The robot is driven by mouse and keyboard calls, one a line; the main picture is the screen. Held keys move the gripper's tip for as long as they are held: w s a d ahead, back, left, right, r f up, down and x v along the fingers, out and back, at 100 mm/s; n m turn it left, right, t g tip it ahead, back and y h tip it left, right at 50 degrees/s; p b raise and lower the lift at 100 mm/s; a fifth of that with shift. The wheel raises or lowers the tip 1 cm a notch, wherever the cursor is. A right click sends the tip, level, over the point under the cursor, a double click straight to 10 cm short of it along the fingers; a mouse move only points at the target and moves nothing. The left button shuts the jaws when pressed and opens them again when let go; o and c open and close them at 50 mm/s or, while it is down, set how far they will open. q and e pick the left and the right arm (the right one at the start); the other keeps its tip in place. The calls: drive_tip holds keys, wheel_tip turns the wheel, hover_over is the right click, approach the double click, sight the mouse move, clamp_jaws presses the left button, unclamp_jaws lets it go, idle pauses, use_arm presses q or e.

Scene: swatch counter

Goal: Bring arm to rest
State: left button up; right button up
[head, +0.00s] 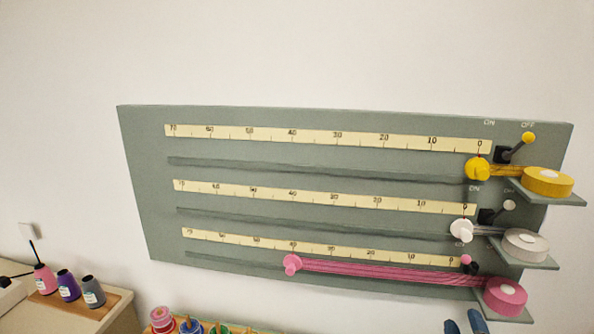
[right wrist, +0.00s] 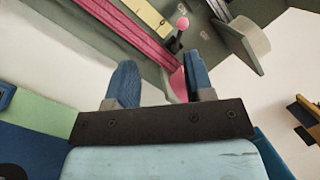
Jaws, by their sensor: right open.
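My right gripper (head: 463,322) shows at the bottom edge of the head view, below the grey board (head: 330,122) and left of the pink ribbon roll (head: 506,296). Its two blue fingers stand apart with nothing held, as the right wrist view also shows (right wrist: 161,82). In that view the pink roll (right wrist: 177,84) is partly hidden behind the right finger. The pink knob (head: 292,264) sits near 40 on the lowest scale, with pink ribbon (head: 380,273) stretched from it to the roll. My left gripper is not in view.
The yellow knob (head: 478,169) and white knob (head: 462,231) sit near 0. The yellow lever (head: 528,138) leans right; the pink lever (head: 466,260) leans left. Rolls stand on small shelves jutting out at right.

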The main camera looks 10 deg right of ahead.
drive_tip(key=s+a+f+n+g+y, duration=0.2)
drive_tip(key=s+a+f+n, duration=0.3)
drive_tip(key=f+n, duration=0.3)
drive_tip(key=s+a+f+n+g+y, duration=0.3)
drive_tip(key=s+a+f+n, duration=0.3)
drive_tip(key=n, duration=0.6)
drive_tip(key=s+a+f+n+g+y, duration=0.3)
drive_tip(key=s+a+f+n, duration=0.3)
drive_tip(key=f+n, duration=0.4)
drive_tip(key=shift+s+a+f+n+g, duration=0.25)
drive_tip(key=shift+a+f+n+g, duration=0.25)
drive_tip(key=shift+a, duration=0.3)
